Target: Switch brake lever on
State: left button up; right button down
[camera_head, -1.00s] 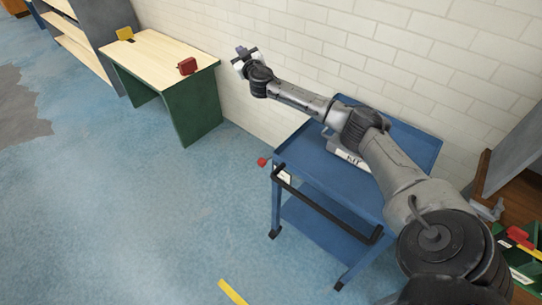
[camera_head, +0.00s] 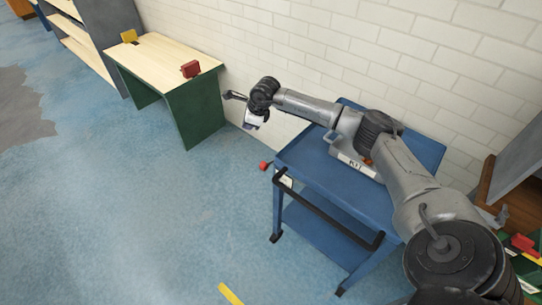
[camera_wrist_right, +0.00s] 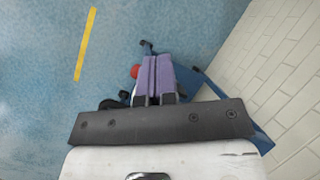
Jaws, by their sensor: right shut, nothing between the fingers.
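The blue cart (camera_head: 290,152) stands against the white brick wall. A red knob (camera_head: 264,165), which looks like the end of the brake lever, sticks out from the cart's left corner. It also shows in the right wrist view (camera_wrist_right: 135,71), just left of the purple fingers. My right gripper (camera_head: 249,127) hangs above and slightly left of the knob, pointing down. Its purple fingers (camera_wrist_right: 153,78) are shut with nothing between them, apart from the knob. The rest of the lever is too small to make out. My left gripper is not in view.
A light wooden table (camera_head: 157,62) with green sides stands behind left, holding a red item (camera_head: 190,69) and a yellow item (camera_head: 129,36). A grey box marked KIT (camera_head: 352,164) lies on the cart. The blue floor left of the cart is clear.

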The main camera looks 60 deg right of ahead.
jog(key=s+d+f+n+g+h, duration=0.1)
jog(key=s+n+g, duration=0.4)
jog(key=n, duration=0.5)
jog(key=shift+s+d+f+h, duration=0.2)
jog(key=shift+s+d+h, duration=0.2)
jog(key=shift+s+d, duration=0.55)
jog(key=shift+s+a, duration=0.15)
notch_tip(320, 180, down, 12)
jog(key=b, duration=0.3)
jog(key=shift+f, duration=0.1)
jog(key=shift+a+f, duration=0.15)
jog(key=shift+f, duration=0.55)
